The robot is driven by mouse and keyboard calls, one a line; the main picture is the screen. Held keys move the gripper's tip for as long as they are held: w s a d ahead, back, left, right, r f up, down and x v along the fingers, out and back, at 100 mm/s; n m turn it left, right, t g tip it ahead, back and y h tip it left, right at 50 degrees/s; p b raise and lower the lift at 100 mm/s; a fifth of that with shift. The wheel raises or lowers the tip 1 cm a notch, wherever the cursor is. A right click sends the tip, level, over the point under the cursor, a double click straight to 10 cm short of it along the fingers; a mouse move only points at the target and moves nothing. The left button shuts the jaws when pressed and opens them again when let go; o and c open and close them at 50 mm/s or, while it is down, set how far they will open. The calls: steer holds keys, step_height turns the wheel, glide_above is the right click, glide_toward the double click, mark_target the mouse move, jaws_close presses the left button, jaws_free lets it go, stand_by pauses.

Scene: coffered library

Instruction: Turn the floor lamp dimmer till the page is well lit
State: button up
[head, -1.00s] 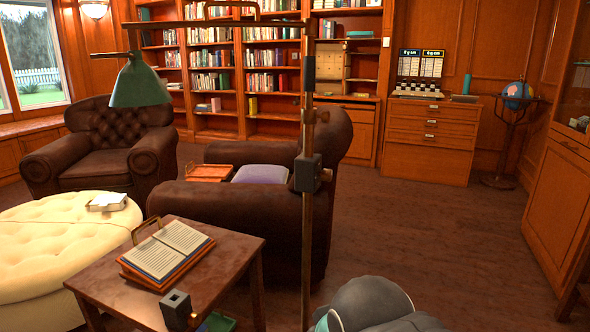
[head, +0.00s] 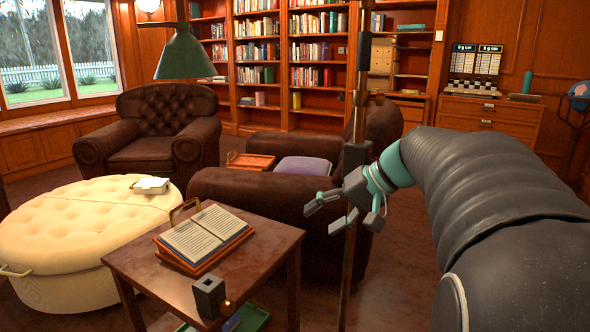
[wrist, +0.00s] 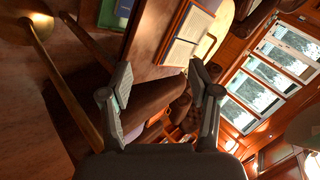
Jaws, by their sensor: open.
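The floor lamp has a brass pole (head: 361,95) and a green shade (head: 185,55) above and behind the side table. A dark box (head: 355,158) is fixed on the pole, partly behind my gripper; I cannot make out its knob. The open book (head: 203,235) lies on a tilted stand, its page readable as pale with lines. I see no glow under the shade. My gripper (head: 322,216) is open and empty beside the pole, just below the box. In the wrist view my open fingers (wrist: 161,72) have a brass rod (wrist: 68,88) outside them, to the left.
A cream ottoman (head: 75,220) is at left. A brown armchair (head: 260,195) stands behind the pole, another (head: 150,135) by the window. Open floor lies between the armchair and the drawers.

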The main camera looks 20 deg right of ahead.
steer(key=w+d+r+t+y+b, duration=0.1)
steer(key=w+d+t, duration=0.15)
steer(key=d, duration=0.45)
steer(key=w+d+r+t+y+b, duration=0.1)
steer(key=w+d+y, duration=0.15)
steer(key=d, duration=0.45)
steer(key=s+d+r+t+y+b, duration=0.15)
steer(key=d+t, duration=0.25)
steer(key=d, duration=1.3)
steer(key=shift+n, duration=0.3)
steer(key=b+x, duration=0.1)
steer(key=x, duration=1.3)
steer(key=shift+r, duration=0.15)
steer(key=c, duration=1.2)
